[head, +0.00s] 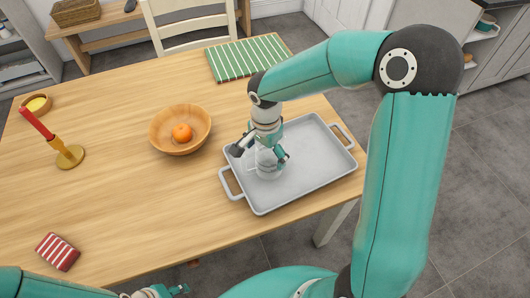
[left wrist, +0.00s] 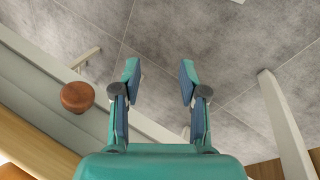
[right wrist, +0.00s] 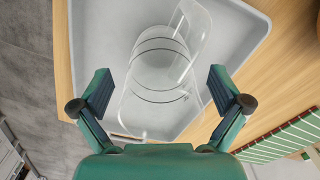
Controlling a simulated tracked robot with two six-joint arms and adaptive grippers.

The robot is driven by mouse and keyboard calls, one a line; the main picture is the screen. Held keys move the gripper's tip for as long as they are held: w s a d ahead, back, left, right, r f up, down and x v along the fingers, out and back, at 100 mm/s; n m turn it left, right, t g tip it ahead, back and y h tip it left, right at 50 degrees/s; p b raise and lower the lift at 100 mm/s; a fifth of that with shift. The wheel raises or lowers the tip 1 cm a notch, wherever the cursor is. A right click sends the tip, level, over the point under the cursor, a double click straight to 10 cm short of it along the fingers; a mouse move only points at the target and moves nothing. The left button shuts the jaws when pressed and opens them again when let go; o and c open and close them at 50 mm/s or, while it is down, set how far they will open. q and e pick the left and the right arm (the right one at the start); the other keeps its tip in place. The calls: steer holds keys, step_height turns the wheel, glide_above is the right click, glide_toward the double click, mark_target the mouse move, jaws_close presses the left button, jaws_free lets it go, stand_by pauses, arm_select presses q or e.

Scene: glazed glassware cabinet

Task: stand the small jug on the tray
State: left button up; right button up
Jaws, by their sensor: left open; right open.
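The small jug (head: 268,164) is clear glass and stands on the grey tray (head: 312,180), near its left side. In the right wrist view the jug (right wrist: 160,72) shows between and beyond my fingers, with the tray's floor (right wrist: 105,50) under it. My right gripper (head: 262,155) is open above and around the jug; the fingers look apart from the glass in the right wrist view (right wrist: 160,90). My left gripper (head: 180,290) is at the bottom edge of the head view. In the left wrist view it (left wrist: 160,75) is open and empty over the floor.
A wooden bowl (head: 197,125) with an orange (head: 182,132) stands left of the tray. A green striped mat (head: 248,57) lies behind.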

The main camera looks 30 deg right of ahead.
step_height(320, 180, up, 12)
steer(key=shift+r, duration=0.15)
stand_by(0.5)
stand_by(0.4)
